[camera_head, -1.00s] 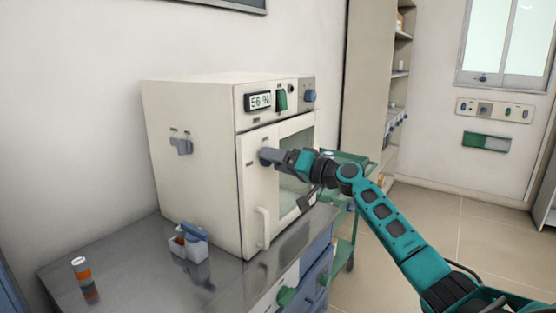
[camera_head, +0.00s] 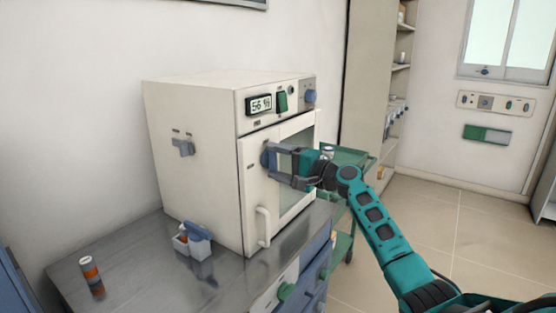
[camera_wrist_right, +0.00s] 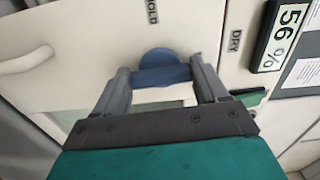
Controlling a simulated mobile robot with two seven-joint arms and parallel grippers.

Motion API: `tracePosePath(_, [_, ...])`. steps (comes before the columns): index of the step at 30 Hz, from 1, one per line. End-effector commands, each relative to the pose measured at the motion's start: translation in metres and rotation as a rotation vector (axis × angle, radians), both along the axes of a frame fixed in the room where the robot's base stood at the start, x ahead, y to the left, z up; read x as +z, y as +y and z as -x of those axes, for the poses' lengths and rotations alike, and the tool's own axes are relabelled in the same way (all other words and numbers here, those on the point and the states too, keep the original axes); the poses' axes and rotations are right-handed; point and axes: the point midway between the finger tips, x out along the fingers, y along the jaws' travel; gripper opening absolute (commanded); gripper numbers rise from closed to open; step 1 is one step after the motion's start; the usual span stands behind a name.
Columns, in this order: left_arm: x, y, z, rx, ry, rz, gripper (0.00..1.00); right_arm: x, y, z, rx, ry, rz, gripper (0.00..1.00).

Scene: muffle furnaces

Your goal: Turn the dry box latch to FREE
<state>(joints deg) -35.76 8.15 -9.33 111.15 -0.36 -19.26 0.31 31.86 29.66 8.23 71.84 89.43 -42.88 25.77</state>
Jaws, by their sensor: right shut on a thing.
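The dry box (camera_head: 190,115) is a cream cabinet on the metal counter, with a display reading about 56 %. Its blue latch (camera_wrist_right: 160,66) is a round knob with a crossbar on the door front; in the head view the latch (camera_head: 265,158) is partly covered by my gripper. My right gripper (camera_wrist_right: 161,78) is shut on the latch crossbar, one finger at each end. A HOLD label (camera_wrist_right: 152,12) and a DRY label (camera_wrist_right: 235,41) show in the wrist view; I see no readable FREE label. My left gripper is not in view.
The white door handle (camera_head: 263,227) is below the latch. A small white holder (camera_head: 192,247) and an orange-banded vial (camera_head: 91,276) stand on the counter (camera_head: 150,275). A green cart (camera_head: 345,158) stands right of the box. Open floor lies further right.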

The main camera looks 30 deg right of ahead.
Motion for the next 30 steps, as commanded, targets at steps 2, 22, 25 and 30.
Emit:
tracePosePath(2, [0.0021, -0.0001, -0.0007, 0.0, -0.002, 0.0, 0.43, 0.0014, -0.001, -0.0001, -0.003, 0.007, -0.024, 0.42])
tracePosePath(22, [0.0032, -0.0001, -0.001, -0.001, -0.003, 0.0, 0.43, 0.0012, -0.0011, -0.0001, -0.003, 0.022, -0.062, 0.77])
tracePosePath(25, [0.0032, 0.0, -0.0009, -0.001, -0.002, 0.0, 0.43, 0.001, -0.0009, 0.0, -0.002, 0.023, -0.06, 0.87])
tracePosePath(30, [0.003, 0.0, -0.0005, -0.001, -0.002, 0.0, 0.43, 0.0007, -0.0005, -0.0001, -0.001, 0.023, -0.059, 0.98])
